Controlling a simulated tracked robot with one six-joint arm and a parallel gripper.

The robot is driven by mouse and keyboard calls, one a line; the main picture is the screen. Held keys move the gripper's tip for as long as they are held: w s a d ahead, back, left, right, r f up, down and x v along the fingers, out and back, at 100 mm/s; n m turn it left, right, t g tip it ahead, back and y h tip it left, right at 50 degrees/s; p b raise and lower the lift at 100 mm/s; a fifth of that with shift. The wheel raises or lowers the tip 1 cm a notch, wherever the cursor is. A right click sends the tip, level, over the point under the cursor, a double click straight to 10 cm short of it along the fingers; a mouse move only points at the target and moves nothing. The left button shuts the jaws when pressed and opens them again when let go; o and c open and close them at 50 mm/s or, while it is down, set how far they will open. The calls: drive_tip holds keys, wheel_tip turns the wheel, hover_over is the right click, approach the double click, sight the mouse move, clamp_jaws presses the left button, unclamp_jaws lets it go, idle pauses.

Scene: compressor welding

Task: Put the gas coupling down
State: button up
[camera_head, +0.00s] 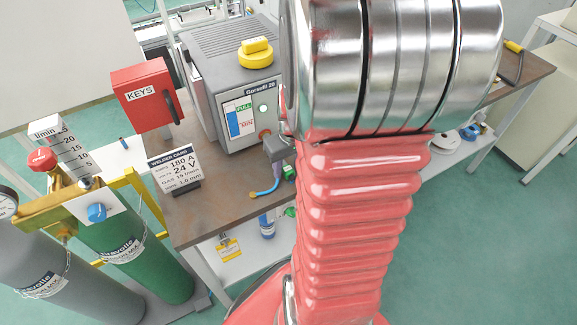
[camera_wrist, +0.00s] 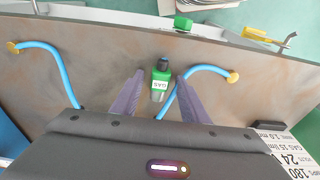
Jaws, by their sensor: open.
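The gas coupling (camera_wrist: 160,80) is a small green-and-metal fitting with a black end and a white GAS label. In the wrist view it lies between my gripper's (camera_wrist: 161,77) two spread purple fingers, with a visible gap on each side. It appears to rest on the brown bench top (camera_wrist: 100,60); exact contact is hard to judge. In the head view my gripper (camera_head: 279,160) is low over the bench, and a small green part beside it looks like the coupling (camera_head: 290,173). A blue hose (camera_wrist: 205,68) with a yellow end curves close to the right finger.
Another blue hose (camera_wrist: 45,48) lies left in the wrist view. Gas cylinders (camera_head: 140,260) stand at left. My arm hides much of the bench's right part.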

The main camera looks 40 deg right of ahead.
drive_tip(key=shift+r, duration=0.1)
wheel_tip(320, 180, up, 12)
drive_tip(key=s, duration=0.1)
drive_tip(key=shift+s+a, duration=0.25)
drive_tip(key=shift+s, duration=0.15)
drive_tip(key=shift+a, duration=0.1)
idle(0.6)
drive_tip(key=s+a+r+n+t, duration=0.1)
drive_tip(key=a+r+t, duration=0.1)
drive_tip(key=a, duration=0.9)
drive_tip(key=s+a+r+n+t, duration=0.1)
drive_tip(key=a+r, duration=0.4)
drive_tip(key=a, duration=0.6)
drive_tip(key=shift+a+r+n+t+y, duration=0.3)
drive_tip(key=shift+a+n+t, duration=0.1)
drive_tip(key=shift+n, duration=0.2)
